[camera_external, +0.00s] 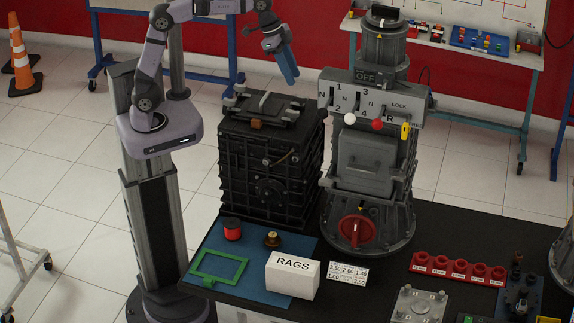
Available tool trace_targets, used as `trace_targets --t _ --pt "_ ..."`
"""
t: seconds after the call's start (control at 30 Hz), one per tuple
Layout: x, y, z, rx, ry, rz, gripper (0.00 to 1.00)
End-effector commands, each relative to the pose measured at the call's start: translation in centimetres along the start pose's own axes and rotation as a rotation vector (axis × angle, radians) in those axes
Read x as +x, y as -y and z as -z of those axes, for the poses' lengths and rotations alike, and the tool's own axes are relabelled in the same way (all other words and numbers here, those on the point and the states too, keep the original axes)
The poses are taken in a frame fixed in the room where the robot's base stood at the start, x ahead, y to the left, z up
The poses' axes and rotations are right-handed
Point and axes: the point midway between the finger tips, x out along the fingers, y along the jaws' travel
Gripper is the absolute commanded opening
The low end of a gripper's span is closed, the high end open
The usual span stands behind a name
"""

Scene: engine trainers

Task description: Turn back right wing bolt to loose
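A black ribbed housing (262,165) stands on the bench, with a dark plate or lid (268,105) and small fittings on its top. The wing bolts are too small and dark to tell apart, so I cannot tell how the back right one is turned. My gripper (289,78), with blue fingers pointing down, is above the back right part of the housing top. It appears apart from the top. The fingers look close together from this side, and whether there is a gap between them cannot be told. No held object shows.
A grey gearbox unit (368,165) with shift levers and a red knob stands close to the right of the housing. In front are a blue mat (235,278), a red spool (232,229), a green frame (218,267) and a white RAGS box (292,275). A red socket rack (457,268) lies right.

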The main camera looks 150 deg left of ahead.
Motion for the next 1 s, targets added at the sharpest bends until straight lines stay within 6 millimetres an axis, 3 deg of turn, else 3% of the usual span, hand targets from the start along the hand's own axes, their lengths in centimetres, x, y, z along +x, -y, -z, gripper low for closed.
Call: trace_targets --t 0.6,1.0 --pt "6.3 -0.1 0.0 -0.001 0.003 0.0 0.31" --pt "7.3 -0.1 0.0 -0.001 0.0 0.001 0.31"
